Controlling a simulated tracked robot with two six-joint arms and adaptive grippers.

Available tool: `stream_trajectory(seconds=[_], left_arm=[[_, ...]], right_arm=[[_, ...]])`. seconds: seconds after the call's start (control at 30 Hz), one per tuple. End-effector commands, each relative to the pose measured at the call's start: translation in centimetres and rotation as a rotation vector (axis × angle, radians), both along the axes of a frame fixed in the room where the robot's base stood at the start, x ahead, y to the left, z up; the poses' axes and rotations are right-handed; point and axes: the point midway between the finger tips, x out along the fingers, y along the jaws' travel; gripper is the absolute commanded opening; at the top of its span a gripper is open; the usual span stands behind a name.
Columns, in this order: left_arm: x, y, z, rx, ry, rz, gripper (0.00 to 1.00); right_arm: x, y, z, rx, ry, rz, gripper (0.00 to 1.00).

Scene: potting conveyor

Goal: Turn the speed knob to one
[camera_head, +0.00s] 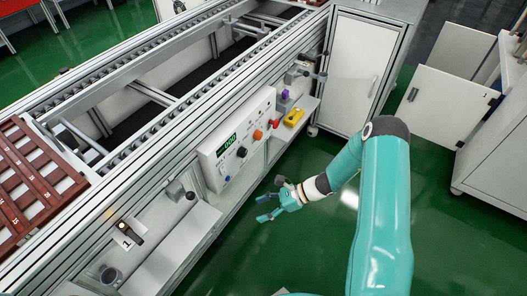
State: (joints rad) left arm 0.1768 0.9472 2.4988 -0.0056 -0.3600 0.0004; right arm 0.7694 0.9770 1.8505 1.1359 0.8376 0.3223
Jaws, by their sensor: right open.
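The white control box (212,161) is fixed to the side of the conveyor frame. It has a green lit display (227,142) that seems to read 000. A round black knob (241,152) sits below and right of the display; it looks like the speed knob, but its mark and scale are too small to read. My right gripper (265,199) is open and empty. In the picture it is below and right of the box, apart from the knob, with its fingers pointing left. My left gripper is out of view.
An orange button (257,135) and a red one (275,123) are on the box right of the knob. A yellow box (294,117) and a purple item (285,94) are farther right. Brown trays (40,180) lie at left. Green floor is clear around my gripper.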

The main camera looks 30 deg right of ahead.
Motion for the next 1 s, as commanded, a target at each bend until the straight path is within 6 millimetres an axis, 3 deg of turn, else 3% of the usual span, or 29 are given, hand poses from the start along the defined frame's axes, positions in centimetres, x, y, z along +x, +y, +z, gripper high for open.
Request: stream_trajectory(seconds=[0.03, 0.1, 0.2, 0.33, 0.43, 0.57, 1.0], left_arm=[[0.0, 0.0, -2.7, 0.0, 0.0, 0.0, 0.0], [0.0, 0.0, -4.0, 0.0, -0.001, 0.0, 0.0], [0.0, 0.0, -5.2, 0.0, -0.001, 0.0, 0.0], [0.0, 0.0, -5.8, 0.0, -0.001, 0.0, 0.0], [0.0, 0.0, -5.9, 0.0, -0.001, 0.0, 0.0], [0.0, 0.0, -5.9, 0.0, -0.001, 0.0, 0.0], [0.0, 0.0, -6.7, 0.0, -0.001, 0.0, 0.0]], right_arm=[[2.4, -4.1, -1.2, 0.087, -0.037, -0.171, 0.64], [4.8, -9.3, 0.0, 0.2, -0.112, -0.361, 0.64], [6.3, -15.6, 1.9, 0.313, -0.224, -0.548, 0.64], [6.6, -20.2, 3.8, 0.387, -0.324, -0.664, 0.64], [7.0, -21.3, 4.5, 0.406, -0.354, -0.693, 0.64], [8.2, -20.8, 4.7, 0.409, -0.357, -0.692, 0.64], [16.4, -17.2, 4.5, 0.407, -0.355, -0.689, 0.64]])
